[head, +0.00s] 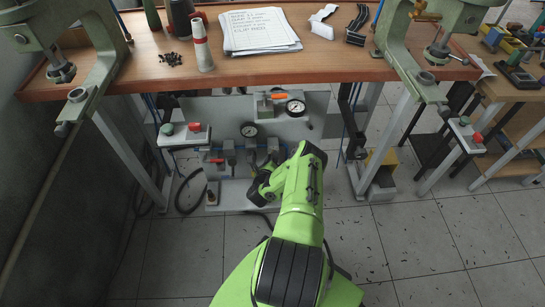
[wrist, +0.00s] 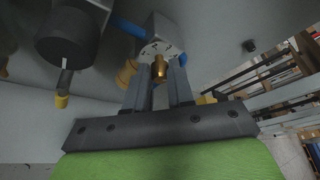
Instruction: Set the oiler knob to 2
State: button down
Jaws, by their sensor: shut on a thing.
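In the wrist view, a small brass knob (wrist: 160,69) sticks out from the pale face of a grey block (wrist: 160,47), which I take to be the oiler. Small dark marks show on that face, but I cannot read any number or the knob's setting. My gripper (wrist: 160,76) has one finger on each side of the brass knob and is shut on it. In the head view, my green arm reaches under the bench to the pneumatic units (head: 230,158); the gripper's fingers and the knob are hidden there.
A dark round part (wrist: 68,38) and a blue fitting (wrist: 128,27) are close to the fingers. A button box (head: 185,139) hangs at left.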

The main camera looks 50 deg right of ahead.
jog(key=shift+a+f+n+h, duration=0.1)
jog(key=shift+n+h, duration=0.2)
jog(key=shift+n, duration=0.3)
jog(key=c, duration=1)
grip_release()
jog(key=p+v, duration=0.3)
jog(key=v, duration=0.2)
jog(key=p+v, duration=0.3)
jog(key=v, duration=0.2)
jog(key=p+v, duration=0.3)
jog(key=v, duration=0.2)
jog(key=shift+w+a, duration=0.1)
jog(key=shift+a, duration=0.3)
